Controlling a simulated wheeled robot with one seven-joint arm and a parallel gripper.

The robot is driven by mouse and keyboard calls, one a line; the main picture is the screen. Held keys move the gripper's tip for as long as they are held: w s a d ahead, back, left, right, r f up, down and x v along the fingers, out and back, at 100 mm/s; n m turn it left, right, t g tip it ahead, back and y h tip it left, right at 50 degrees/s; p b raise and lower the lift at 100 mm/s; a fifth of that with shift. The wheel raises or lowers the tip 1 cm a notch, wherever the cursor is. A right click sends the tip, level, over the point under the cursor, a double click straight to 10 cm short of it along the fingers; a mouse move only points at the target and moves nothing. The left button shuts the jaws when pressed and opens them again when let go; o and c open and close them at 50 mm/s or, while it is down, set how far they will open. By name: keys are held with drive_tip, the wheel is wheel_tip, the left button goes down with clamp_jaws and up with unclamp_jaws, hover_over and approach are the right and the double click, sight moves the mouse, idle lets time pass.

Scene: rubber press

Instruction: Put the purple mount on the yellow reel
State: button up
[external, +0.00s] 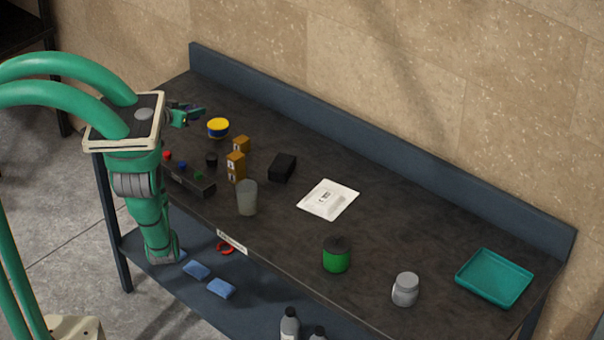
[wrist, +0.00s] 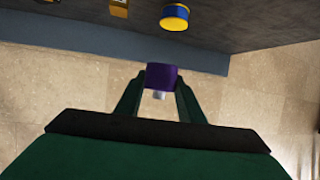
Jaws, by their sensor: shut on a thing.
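My gripper (wrist: 160,88) is shut on the purple mount (wrist: 161,75), a small dark purple block with a pale stub under it in the wrist view. In the external view my gripper (external: 188,116) is above the far left end of the table, and the mount cannot be made out there. The yellow reel (external: 218,125) has a yellow top and a blue lower part and stands on the table just right of my gripper. It also shows at the top of the wrist view (wrist: 174,16), apart from the mount.
Orange boxes (external: 236,167), a black block (external: 282,167) and a grey cup (external: 247,198) stand right of the reel. A dark rack with coloured knobs (external: 190,180) is near the front edge. A raised blue-grey back edge (external: 330,120) runs along the wall.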

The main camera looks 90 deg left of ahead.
drive_tip(key=shift+w, duration=0.35)
drive_tip(key=w+a+f, duration=0.2)
drive_tip(key=a+f, duration=0.2)
drive_tip(key=a, duration=0.4)
hover_over(212, 128)
drive_tip(key=f, duration=0.4)
drive_tip(key=shift+s+d+f, duration=0.15)
drive_tip(key=shift+s+f, duration=0.05)
drive_tip(key=shift+f, duration=0.2)
drive_tip(key=shift+w+a+f, duration=0.1)
drive_tip(key=shift+a+f, duration=0.15)
drive_tip(key=shift+f, duration=0.1)
drive_tip(key=shift+a+f, duration=0.1)
drive_tip(key=shift+f, duration=1.5)
drive_tip(key=o, duration=1.1)
drive_tip(key=shift+f, duration=0.15)
drive_tip(key=shift+o, duration=0.2)
